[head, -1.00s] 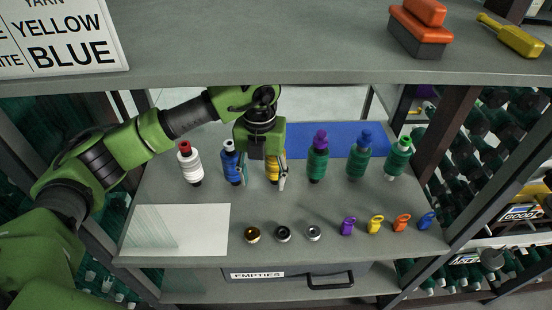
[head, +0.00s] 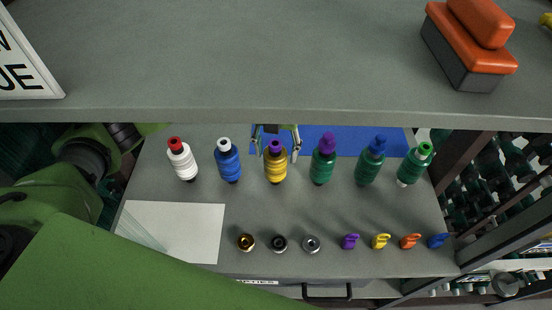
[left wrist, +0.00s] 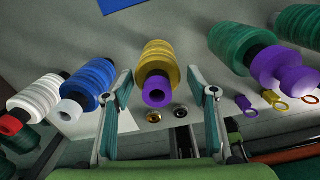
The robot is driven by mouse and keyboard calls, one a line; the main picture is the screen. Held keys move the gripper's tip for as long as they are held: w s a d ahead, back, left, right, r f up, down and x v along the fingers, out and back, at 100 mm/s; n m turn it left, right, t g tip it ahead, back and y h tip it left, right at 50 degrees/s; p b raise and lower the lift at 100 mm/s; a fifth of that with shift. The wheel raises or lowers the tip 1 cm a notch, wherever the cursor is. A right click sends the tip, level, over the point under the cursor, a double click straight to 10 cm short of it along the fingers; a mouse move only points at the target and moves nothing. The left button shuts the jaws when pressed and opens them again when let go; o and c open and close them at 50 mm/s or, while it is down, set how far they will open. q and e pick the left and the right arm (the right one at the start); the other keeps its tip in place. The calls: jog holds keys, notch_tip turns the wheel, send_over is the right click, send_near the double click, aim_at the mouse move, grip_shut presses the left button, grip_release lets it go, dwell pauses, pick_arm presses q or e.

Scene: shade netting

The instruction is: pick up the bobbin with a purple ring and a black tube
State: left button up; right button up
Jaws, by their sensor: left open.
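The yellow bobbin (head: 275,167) stands upright on the shelf with a purple ring on top; the left wrist view shows its thread (left wrist: 158,55) and a dark strip of tube by the ring. My left gripper (head: 276,151) is open, its fingers on either side of this bobbin near its top. In the left wrist view, the open fingers (left wrist: 160,82) straddle it; contact cannot be told. A green bobbin (head: 323,168) to its right also has a purple ring, and a dark tube part shows in the left wrist view (left wrist: 262,57). My right gripper is not in view.
In the row, a white bobbin (head: 183,163) and a blue bobbin (head: 229,165) stand left; two more green bobbins (head: 368,168) (head: 414,166) stand right. Several small rings and clips lie in front. An upper shelf (head: 250,75) overhangs behind. A blue mat (head: 350,139) lies behind the row.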

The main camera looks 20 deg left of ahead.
pick_arm(q)
jog(key=f, duration=0.1)
jog(key=f+p, duration=0.1)
jog(key=f, duration=0.2)
jog(key=shift+w+a+f+p, duration=0.3)
jog(key=shift+f+p, duration=0.05)
jog(key=shift+f, duration=0.15)
jog(key=c, duration=1.3)
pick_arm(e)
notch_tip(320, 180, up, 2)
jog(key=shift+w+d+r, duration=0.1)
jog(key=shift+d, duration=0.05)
